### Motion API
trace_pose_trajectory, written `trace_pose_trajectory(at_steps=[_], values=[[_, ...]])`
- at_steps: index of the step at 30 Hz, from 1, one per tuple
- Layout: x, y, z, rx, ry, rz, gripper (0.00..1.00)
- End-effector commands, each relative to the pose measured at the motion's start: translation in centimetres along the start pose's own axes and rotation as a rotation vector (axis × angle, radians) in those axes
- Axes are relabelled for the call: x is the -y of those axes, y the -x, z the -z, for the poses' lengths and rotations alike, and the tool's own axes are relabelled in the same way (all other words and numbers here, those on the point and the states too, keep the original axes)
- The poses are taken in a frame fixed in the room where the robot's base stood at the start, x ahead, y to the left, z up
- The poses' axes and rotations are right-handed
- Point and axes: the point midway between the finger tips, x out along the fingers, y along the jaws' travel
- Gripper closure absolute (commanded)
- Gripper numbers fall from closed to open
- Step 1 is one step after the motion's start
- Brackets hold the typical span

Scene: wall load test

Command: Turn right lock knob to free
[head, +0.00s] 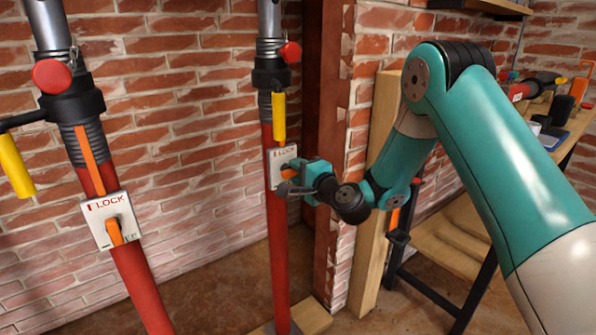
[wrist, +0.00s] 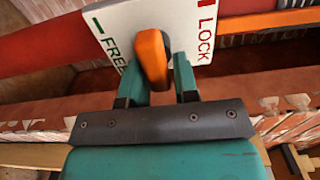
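The right lock knob is orange and sits on a white plate marked LOCK on the right red prop (head: 278,245). In the wrist view, the knob (wrist: 152,56) stands upright on its plate (wrist: 120,22), with FREE to its left and LOCK to its right. My gripper (head: 290,180) is at this plate from the right. In the wrist view, the fingers of my gripper (wrist: 160,75) stand on both sides of the knob, close to it. Whether both fingers press on it cannot be told. In the head view the gripper partly hides the knob.
A left red prop (head: 145,295) has its own LOCK plate (head: 99,208) with an orange knob (head: 114,232). Yellow handles (head: 279,116) hang on both props. A brick wall (head: 180,100) stands behind. A wooden post and a bench with tools (head: 545,115) are at right.

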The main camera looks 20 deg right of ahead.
Motion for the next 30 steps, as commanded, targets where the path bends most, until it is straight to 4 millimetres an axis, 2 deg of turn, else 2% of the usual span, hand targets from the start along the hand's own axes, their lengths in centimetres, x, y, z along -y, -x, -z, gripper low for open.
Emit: trace_pose_trajectory(at_steps=[1,2,11,16,23,30], values=[[-0.1,0.0,0.0,0.0,0.0,-0.001,0.61],[-0.1,0.0,0.0,0.0,0.0,-0.001,0.55],[-0.1,0.1,0.0,0.0,0.001,0.0,0.55],[-0.5,1.1,0.1,-0.002,-0.001,0.001,0.55],[-0.8,4.4,0.1,-0.003,0.001,0.002,0.55],[-0.9,9.0,0.1,-0.003,0.001,0.002,0.55]])
